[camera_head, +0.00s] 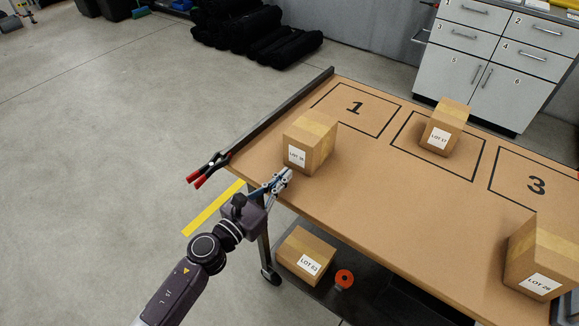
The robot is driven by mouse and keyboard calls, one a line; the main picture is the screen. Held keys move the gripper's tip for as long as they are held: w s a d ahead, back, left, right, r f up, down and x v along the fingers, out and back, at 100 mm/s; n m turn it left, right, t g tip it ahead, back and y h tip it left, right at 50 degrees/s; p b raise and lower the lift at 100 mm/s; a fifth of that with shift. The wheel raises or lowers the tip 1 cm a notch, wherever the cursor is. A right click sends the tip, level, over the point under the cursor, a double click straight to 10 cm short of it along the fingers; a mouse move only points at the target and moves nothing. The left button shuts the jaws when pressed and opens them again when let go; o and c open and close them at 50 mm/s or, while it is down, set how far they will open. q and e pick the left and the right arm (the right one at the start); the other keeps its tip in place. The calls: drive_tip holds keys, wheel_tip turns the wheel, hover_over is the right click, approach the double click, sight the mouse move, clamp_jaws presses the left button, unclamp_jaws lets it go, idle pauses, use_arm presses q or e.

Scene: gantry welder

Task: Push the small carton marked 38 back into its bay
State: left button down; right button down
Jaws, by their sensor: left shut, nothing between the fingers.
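The small carton (322,145) stands upright on the brown table top (400,195), near its left end. Its white label appears to read LOT 38, though the print is small. It sits outside the black outlines, on the near side of the bay marked 1 (375,120). My left gripper (287,174) is shut and empty at the table's near edge, just in front of the carton's lower front face. I cannot tell whether the fingertips touch the carton. My right gripper is not in view.
A carton marked LOT 17 (444,128) stands in the middle bay. Bay 3 (515,178) is empty. Another carton (545,250) stands at the table's right. A dark rail (285,117) borders the left end, with red-handled clamps (208,170) beside it. A lower shelf holds a carton (303,255).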

sight(296, 164)
use_arm(q)
drive_tip(key=shift+x, duration=1.45)
drive_tip(key=shift+b+x, duration=0.35)
drive_tip(key=shift+x, duration=1.5)
drive_tip(key=shift+a, duration=0.1)
